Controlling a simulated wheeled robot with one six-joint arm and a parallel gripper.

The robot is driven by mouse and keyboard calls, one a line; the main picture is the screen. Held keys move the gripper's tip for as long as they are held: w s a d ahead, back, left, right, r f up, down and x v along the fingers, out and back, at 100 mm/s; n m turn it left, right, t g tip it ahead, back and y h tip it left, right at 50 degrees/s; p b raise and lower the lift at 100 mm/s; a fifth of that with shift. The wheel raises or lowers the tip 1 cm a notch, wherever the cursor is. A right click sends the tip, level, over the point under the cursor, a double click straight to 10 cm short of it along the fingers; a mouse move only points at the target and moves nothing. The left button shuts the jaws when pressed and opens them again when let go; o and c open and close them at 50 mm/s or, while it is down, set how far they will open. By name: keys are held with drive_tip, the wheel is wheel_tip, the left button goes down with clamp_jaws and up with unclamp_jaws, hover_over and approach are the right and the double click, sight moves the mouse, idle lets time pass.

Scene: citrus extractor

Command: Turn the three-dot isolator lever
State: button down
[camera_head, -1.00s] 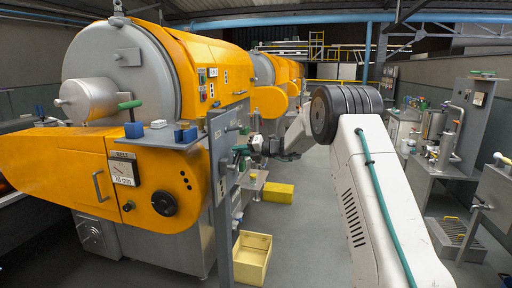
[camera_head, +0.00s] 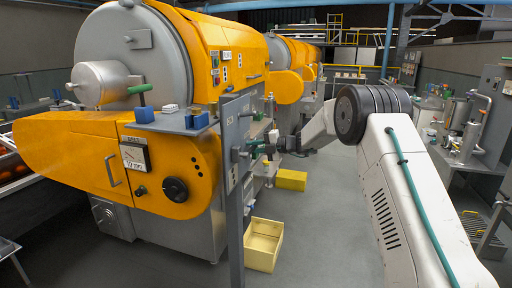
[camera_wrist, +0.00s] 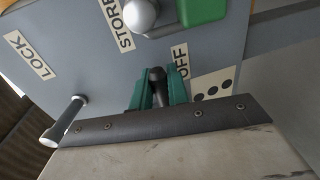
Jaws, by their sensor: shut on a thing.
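The three-dot isolator lever (camera_wrist: 156,76) shows in the wrist view as a short black handle beside a white label with three black dots (camera_wrist: 213,85) and the word OFF. My gripper (camera_wrist: 158,92) has its green fingers on both sides of this handle, shut on it. The lever's base is partly hidden by the fingers. In the head view my gripper (camera_head: 256,149) is at the grey upright panel (camera_head: 238,112), and the lever there is too small to make out.
On the panel near my fingers are a silver ball knob (camera_wrist: 141,14), a green part (camera_wrist: 202,10) and a silver pin handle (camera_wrist: 65,121). LOCK (camera_wrist: 30,54) and STORE labels show. A yellow bin (camera_head: 264,245) stands on the floor; grey floor right of it is clear.

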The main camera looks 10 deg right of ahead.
drive_tip(key=shift+f, duration=0.15)
drive_tip(key=c, duration=1.4)
unclamp_jaws()
drive_tip(key=v, duration=0.8)
